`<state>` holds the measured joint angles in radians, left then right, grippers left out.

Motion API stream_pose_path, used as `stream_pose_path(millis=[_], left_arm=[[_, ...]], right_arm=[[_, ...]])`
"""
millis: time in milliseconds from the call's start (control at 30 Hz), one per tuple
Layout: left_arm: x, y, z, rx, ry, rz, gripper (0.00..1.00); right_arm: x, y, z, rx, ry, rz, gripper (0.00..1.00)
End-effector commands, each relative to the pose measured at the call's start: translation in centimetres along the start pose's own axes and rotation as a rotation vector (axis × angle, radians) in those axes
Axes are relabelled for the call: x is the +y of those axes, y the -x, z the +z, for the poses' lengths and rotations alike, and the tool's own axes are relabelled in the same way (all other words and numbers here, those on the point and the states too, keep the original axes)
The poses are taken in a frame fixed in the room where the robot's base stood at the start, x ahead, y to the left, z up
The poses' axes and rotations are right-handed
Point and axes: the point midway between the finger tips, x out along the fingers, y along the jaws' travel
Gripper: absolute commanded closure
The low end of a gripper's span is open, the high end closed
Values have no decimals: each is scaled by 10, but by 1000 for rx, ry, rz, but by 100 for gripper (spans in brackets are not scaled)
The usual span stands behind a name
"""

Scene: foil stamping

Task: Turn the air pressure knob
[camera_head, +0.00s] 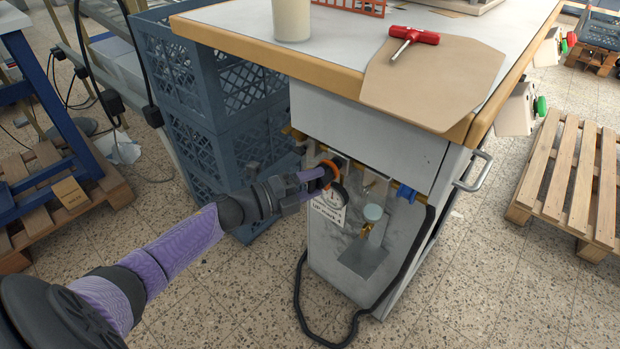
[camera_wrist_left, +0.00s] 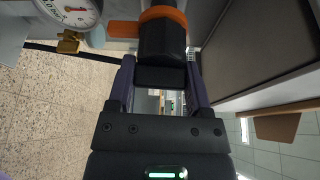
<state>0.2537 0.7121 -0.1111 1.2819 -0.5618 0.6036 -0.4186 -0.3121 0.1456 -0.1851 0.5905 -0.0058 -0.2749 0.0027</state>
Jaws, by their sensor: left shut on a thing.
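The air pressure knob (camera_wrist_left: 162,42) is black, with an orange ring (camera_wrist_left: 163,14) above it in the left wrist view. In the head view the orange ring (camera_head: 331,166) shows under the table's front edge, and the knob is partly hidden by the fingers. My left gripper (camera_head: 314,179) reaches it from the left and is shut on the knob, with one finger on each side. A round white pressure gauge (camera_wrist_left: 68,10) with a red needle is beside the knob, cut off by the picture's top edge. My right gripper is not in view.
The grey cabinet (camera_head: 335,262) stands under the worktable (camera_head: 235,38). Blue crates (camera_head: 200,140) are stacked close behind my left forearm. A black hose (camera_head: 300,300) hangs to the floor. A red-handled tool (camera_head: 414,36) lies on a brown board on the table. Wooden pallets (camera_head: 567,180) flank the area.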

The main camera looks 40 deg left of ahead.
Motion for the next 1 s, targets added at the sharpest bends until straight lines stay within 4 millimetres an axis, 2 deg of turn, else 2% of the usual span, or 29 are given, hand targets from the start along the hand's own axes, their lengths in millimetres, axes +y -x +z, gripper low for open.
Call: stream_pose_path(millis=[1000], left_arm=[[-3,0,0,2,-880,364,94]], right_arm=[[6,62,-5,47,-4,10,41]])
